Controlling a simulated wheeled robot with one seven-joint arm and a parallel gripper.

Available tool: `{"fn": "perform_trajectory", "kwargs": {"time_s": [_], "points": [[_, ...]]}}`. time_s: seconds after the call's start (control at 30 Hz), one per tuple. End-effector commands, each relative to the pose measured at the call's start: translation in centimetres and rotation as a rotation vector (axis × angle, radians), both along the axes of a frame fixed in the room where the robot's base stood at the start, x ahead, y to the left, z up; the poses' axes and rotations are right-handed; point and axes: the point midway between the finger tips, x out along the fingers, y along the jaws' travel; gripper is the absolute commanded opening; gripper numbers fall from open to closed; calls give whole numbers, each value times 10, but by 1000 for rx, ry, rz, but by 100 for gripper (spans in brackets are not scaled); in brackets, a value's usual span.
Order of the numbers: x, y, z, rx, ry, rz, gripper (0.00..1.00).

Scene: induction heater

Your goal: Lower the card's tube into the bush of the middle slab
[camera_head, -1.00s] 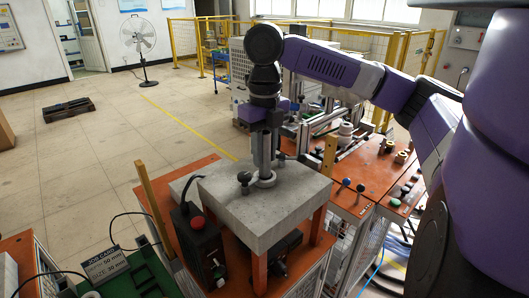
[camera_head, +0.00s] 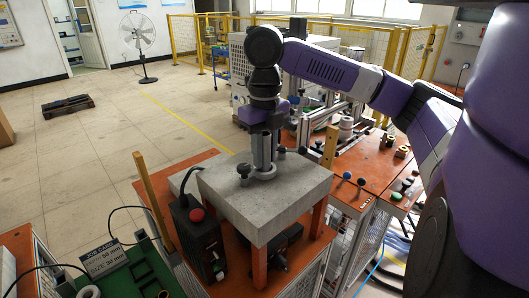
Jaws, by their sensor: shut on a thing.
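My gripper (camera_head: 263,125) points straight down and is shut on an upright grey metal tube (camera_head: 262,150). The tube stands over the grey stone slab (camera_head: 270,205), with its lower part at a pale ring-shaped bush (camera_head: 265,173) on the slab's top. The tube's lower end is hidden, and I cannot tell how deep it sits in the bush. Only this one slab shows clearly. The job card (camera_head: 104,257) is at the lower left; it reads 50 mm and size 30 mm.
A dark knob (camera_head: 243,172) stands on the slab just left of the bush. A black box with a red button (camera_head: 197,215) is close to the slab's left side. Wooden posts (camera_head: 155,205) stand nearby. An orange bench (camera_head: 375,180) with several knobs is at right.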

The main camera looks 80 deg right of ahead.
Motion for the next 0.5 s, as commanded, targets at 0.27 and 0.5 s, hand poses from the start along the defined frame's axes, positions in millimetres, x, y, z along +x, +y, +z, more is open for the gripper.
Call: {"fn": "perform_trajectory", "kwargs": {"time_s": [0.27,0.5], "points": [[0,0,-5,-1,0,0,0],[0,0,-5,-1,-1,0,50]]}}
